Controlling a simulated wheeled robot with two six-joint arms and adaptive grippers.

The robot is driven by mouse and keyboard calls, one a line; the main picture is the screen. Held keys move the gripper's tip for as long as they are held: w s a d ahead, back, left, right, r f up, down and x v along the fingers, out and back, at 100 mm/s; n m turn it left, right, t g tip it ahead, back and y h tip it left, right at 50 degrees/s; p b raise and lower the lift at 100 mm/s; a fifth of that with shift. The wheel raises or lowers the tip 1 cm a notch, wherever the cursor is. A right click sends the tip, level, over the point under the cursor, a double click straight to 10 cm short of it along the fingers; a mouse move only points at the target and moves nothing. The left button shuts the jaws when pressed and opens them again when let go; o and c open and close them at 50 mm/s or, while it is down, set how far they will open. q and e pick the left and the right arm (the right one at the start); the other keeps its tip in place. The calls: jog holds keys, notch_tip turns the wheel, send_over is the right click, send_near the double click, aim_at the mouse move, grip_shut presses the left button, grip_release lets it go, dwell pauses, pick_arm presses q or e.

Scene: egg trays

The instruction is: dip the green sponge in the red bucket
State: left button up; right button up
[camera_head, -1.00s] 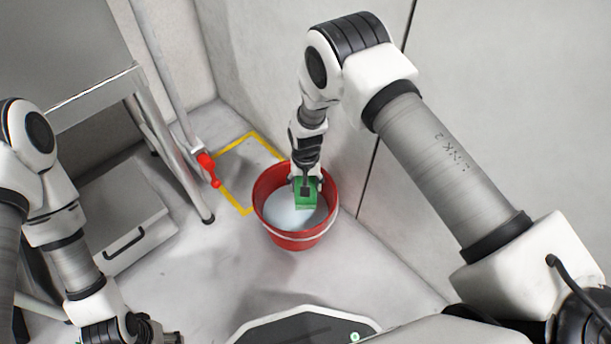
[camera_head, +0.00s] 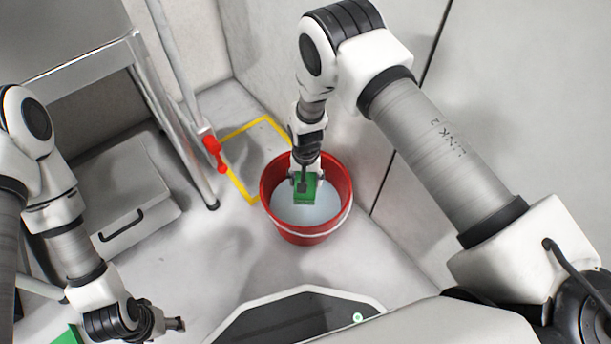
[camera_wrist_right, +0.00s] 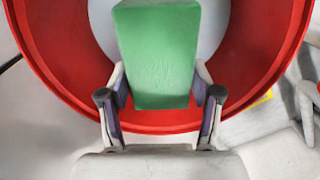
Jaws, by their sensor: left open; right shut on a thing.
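The red bucket (camera_head: 334,233) stands on the floor near the wall corner, with pale liquid (camera_head: 318,211) inside. My right gripper (camera_head: 305,184) reaches down into the bucket opening. It is shut on the green sponge (camera_head: 304,197), which is inside the rim; I cannot tell whether it touches the liquid. In the right wrist view the sponge (camera_wrist_right: 157,55) is between the two fingers, with the red bucket wall (camera_wrist_right: 262,60) around it. My left gripper (camera_head: 180,324) is open and empty, low at the left, away from the bucket.
A yellow floor outline (camera_head: 236,181) lies behind the bucket. A grey box with a black handle (camera_head: 122,227) is further left. A green thing (camera_head: 67,336) shows at the bottom left edge. Walls are close behind and right.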

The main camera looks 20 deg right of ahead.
notch_tip(320, 180, down, 10)
jog(key=b, duration=0.6)
jog(key=shift+b, duration=0.4)
